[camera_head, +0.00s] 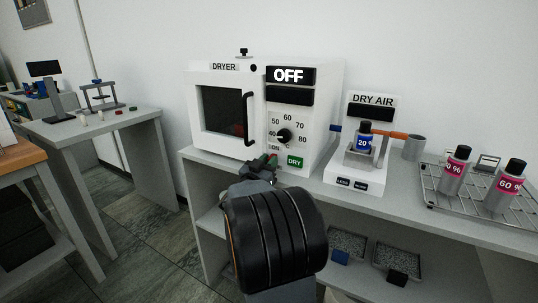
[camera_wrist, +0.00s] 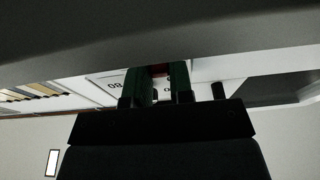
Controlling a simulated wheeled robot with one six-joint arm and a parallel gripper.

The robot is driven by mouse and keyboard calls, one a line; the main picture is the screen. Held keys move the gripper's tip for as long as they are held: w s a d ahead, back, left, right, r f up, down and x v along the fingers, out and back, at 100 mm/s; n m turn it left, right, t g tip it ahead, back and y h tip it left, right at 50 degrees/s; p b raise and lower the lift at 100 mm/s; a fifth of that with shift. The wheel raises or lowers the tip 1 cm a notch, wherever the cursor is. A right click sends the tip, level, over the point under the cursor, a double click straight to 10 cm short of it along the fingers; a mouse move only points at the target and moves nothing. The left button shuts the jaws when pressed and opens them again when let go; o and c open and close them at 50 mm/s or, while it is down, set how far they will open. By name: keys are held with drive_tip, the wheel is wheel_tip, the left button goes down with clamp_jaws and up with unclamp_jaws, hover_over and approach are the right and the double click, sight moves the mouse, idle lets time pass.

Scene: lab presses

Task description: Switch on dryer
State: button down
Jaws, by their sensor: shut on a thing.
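The white dryer (camera_head: 228,77) stands on the grey bench, with its display (camera_head: 290,75) reading OFF. Its door with a black handle (camera_head: 249,118) is shut. Its panel has a temperature dial (camera_head: 284,135) pointing near 40, an ON label (camera_head: 275,148) and a green DRY button (camera_head: 295,161). My gripper (camera_head: 268,160) is at the lower front of the dryer, just below the ON label and left of the DRY button.
Right of the dryer stands a DRY AIR unit (camera_head: 352,166) holding a blue-labelled bottle (camera_head: 363,143). Further right, a wire rack (camera_head: 429,185) holds pink-labelled bottles (camera_head: 455,172). Small trays (camera_head: 395,262) sit on the shelf below. Another table (camera_head: 90,128) stands at left, with open floor between.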

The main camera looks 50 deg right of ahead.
wheel_tip(320, 180, up, 2)
drive_tip(key=y+p, duration=0.2)
drive_tip(key=p, duration=0.4)
drive_tip(key=shift+r+g, duration=0.1)
drive_tip(key=shift+g, duration=0.2)
drive_tip(key=y+p, duration=0.1)
drive_tip(key=p, duration=0.2)
drive_tip(key=y+p, duration=0.1)
drive_tip(key=p, duration=0.2)
drive_tip(key=shift+r, duration=0.25)
drive_tip(key=y+p, duration=0.1)
drive_tip(key=p, duration=0.2)
drive_tip(key=shift+g+p, duration=0.3)
drive_tip(key=shift+g, duration=0.1)
drive_tip(key=shift+d+y+p, duration=0.1)
drive_tip(key=shift+y+p, duration=0.2)
drive_tip(key=shift+p, duration=0.05)
drive_tip(key=shift+f+p, duration=0.15)
drive_tip(key=shift+p, duration=0.35)
drive_tip(key=shift+y, duration=0.3)
drive_tip(key=c, duration=1.3)
unclamp_jaws()
